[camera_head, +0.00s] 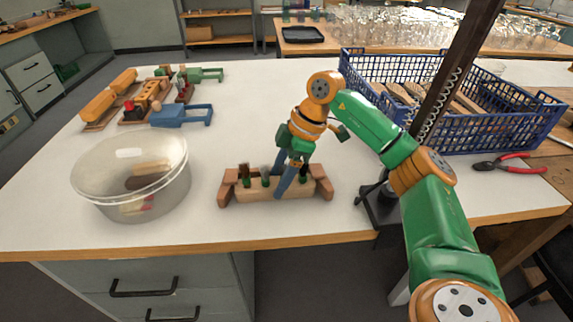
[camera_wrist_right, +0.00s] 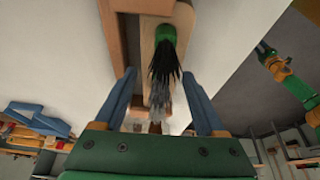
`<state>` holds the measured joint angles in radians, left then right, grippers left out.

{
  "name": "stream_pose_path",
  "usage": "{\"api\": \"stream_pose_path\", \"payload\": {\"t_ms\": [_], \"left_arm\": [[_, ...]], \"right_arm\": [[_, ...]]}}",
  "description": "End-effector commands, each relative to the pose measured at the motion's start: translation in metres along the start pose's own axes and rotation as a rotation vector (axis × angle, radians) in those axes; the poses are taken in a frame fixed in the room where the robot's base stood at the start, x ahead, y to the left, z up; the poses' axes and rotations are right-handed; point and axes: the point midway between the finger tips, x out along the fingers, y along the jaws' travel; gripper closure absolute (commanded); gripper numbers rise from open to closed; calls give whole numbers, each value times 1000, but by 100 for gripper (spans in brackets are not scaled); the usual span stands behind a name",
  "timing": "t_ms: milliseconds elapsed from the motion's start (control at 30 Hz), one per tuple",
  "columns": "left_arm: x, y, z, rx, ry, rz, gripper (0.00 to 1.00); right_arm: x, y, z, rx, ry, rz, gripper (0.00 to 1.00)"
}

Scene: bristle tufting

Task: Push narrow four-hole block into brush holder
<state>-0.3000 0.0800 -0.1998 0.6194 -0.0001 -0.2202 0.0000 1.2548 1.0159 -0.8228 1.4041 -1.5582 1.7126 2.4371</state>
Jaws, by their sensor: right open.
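The brush holder (camera_head: 224,190) is reddish-brown wood near the front edge of the table. A pale narrow block (camera_head: 250,191), which looks like the four-hole block, lies between its ends. Brown, grey and black tufts with green parts stand along the block; its holes are hidden. My right gripper (camera_head: 286,185) points down over the block's right half. In the right wrist view its two blue fingers (camera_wrist_right: 158,108) are apart, with a black tuft (camera_wrist_right: 165,60) and a grey tuft between them. A green and orange arm (camera_wrist_right: 288,80), probably my left, shows small there; its jaws are unclear.
A clear round tub (camera_head: 130,180) with pieces inside stands left of the holder. Blue and green clamps (camera_head: 180,115) and wooden pieces lie at the back left. A blue crate (camera_head: 480,125) and red pliers (camera_head: 510,164) are at the right. White table is free between.

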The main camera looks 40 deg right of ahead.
Motion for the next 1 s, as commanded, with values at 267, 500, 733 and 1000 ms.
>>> {"api": "stream_pose_path", "payload": {"t_ms": [267, 500, 733, 1000], "left_arm": [[1, 0, 0, 0, 0, 0, 50], [1, 0, 0, 0, 0, 0, 50], [1, 0, 0, 0, 0, 0, 50], [-5, 0, -1, 0, 0, 0, 50]], "right_arm": [[10, 0, 0, 0, 0, 1, 28], [10, 0, 0, 0, 0, 0, 57], [10, 0, 0, 0, 0, 0, 100], [6, 3, 5, 0, -1, -1, 100]]}}
